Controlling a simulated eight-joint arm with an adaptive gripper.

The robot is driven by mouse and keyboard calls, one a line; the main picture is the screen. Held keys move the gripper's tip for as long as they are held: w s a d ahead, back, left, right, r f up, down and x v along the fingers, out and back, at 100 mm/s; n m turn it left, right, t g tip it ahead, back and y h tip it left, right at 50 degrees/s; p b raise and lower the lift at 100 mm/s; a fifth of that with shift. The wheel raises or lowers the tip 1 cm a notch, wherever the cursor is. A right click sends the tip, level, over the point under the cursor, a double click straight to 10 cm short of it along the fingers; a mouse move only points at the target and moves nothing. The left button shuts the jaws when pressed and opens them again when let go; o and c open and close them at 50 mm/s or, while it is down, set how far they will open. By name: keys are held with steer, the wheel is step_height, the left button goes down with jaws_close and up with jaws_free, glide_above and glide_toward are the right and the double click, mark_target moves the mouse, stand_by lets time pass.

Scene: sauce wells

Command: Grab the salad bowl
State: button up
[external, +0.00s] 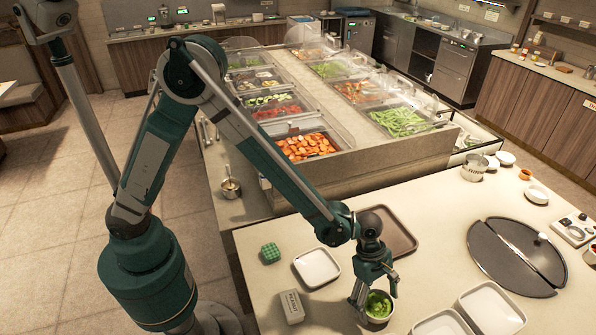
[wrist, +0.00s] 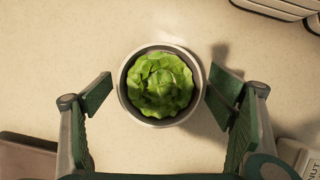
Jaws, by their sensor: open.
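The salad bowl (wrist: 126,97) is a small round bowl with a pale rim, filled with green lettuce (wrist: 160,84). In the wrist view it sits on the counter between my two fingers. My gripper (wrist: 155,95) is open, with one finger on each side of the bowl and a visible gap on both sides. In the external view the bowl (external: 379,318) stands near the front edge of the picture, and my gripper (external: 375,292) points down over it. Part of the bowl is hidden behind a finger there.
A brown tray (external: 400,243) lies behind my gripper. A white square plate (external: 317,267), a green checked item (external: 270,253) and a labelled box (external: 285,307) are to the left. White trays (external: 492,308) are close on the right.

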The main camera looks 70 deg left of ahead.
mark_target(377, 305)
steer(key=shift+c, duration=0.4)
steer(key=c, duration=1)
step_height(377, 305, up, 10)
steer(key=p, duration=0.1)
stand_by(0.4)
